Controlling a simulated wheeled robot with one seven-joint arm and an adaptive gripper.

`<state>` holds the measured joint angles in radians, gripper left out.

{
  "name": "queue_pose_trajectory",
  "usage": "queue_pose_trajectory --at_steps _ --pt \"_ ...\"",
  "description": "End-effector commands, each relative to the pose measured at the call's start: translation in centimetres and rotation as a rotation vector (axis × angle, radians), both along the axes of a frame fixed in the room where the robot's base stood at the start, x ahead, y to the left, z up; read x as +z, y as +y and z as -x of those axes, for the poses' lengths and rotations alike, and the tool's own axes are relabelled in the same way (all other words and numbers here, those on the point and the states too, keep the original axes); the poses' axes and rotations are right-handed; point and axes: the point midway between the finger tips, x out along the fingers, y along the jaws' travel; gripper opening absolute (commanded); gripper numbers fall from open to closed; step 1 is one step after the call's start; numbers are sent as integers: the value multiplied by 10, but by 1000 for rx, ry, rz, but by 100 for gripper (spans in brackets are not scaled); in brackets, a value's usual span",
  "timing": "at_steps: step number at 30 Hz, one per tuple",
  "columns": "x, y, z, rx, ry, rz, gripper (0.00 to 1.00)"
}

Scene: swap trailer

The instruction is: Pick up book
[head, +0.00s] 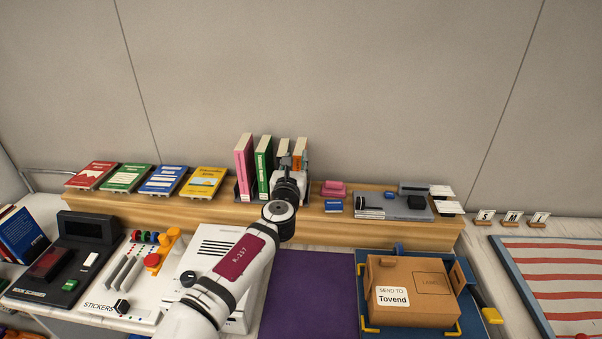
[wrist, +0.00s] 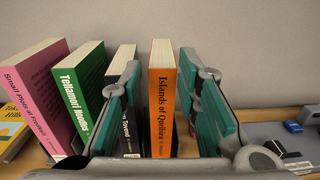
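Several books stand upright in a row on the wooden shelf. The green book "Tellamori Noodles" (wrist: 82,90) and a pink book (wrist: 38,90) stand further left. In the head view my gripper (head: 291,164) is at the right end of the row, hiding the lower part of the orange book (head: 301,158).
Red, green, blue and yellow books (head: 208,181) lie tilted on the shelf (head: 240,218) at left. A pink object (head: 333,187) and grey devices (head: 405,205) are at right. A cardboard box (head: 410,290) and a purple mat (head: 310,290) lie in front.

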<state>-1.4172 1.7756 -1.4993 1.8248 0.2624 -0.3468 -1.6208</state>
Motion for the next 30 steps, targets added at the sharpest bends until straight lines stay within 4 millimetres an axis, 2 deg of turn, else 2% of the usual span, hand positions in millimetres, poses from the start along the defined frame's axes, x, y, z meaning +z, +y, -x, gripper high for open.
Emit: queue_pose_trajectory --at_steps 1,3,11,21,30 --pt "-2 -1 -9 -1 0 -3 30" --pt "-1 -1 -14 -1 0 -1 30" --pt "-2 -3 -23 -1 0 -2 30" --pt "-9 -7 -65 -1 0 -4 30" --pt "-6 -7 -67 -1 0 0 28"
